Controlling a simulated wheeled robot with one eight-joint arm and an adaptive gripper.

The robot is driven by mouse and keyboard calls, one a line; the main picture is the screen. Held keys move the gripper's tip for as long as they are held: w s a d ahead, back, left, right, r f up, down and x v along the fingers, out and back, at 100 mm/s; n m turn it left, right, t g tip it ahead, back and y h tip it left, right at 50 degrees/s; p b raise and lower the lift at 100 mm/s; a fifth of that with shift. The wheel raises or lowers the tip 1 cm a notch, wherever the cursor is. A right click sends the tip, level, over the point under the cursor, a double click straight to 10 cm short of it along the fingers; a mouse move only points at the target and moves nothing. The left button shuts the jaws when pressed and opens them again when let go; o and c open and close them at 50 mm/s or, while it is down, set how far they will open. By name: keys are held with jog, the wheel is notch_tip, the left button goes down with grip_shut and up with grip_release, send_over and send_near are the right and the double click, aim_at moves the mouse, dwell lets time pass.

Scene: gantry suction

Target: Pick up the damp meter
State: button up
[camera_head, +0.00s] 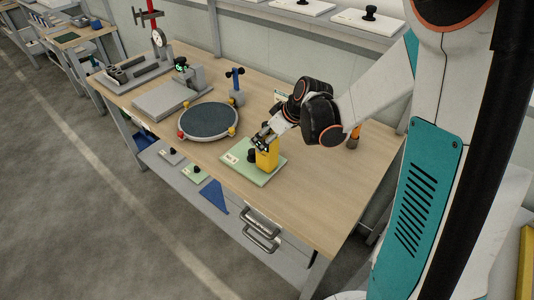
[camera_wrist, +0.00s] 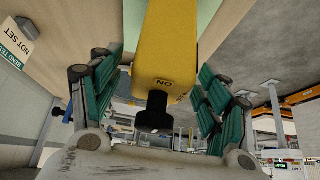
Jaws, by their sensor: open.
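A yellow box-shaped device, which appears to be the damp meter (camera_head: 267,158), stands upright on a pale green board (camera_head: 240,158) on the wooden bench. My gripper (camera_head: 264,140) is at its top, coming from the right. In the wrist view the yellow meter (camera_wrist: 178,45) sits between the open fingers of my gripper (camera_wrist: 158,85). A black part shows at its near end, under small lettering. Gaps show between the meter and the green finger pads on both sides. The meter's far end is cut off by the picture edge.
A round dark plate (camera_head: 208,122) with yellow and red knobs lies left of the board. A blue post (camera_head: 236,82) stands behind it, and a grey flat stand (camera_head: 168,98) is further left. An orange-handled thing (camera_head: 354,137) is at right. The bench's front right is clear.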

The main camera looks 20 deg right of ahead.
jog(key=shift+w+a+f, duration=0.1)
jog(key=shift+w+f, duration=0.1)
jog(key=shift+f, duration=0.1)
jog(key=shift+s+r, duration=0.1)
grip_shut()
notch_tip(320, 180, up, 20)
jog(key=f+p, duration=0.1)
jog(key=p, duration=0.4)
notch_tip(320, 180, down, 11)
jog(key=shift+f+p, duration=0.1)
jog(key=shift+p, duration=0.2)
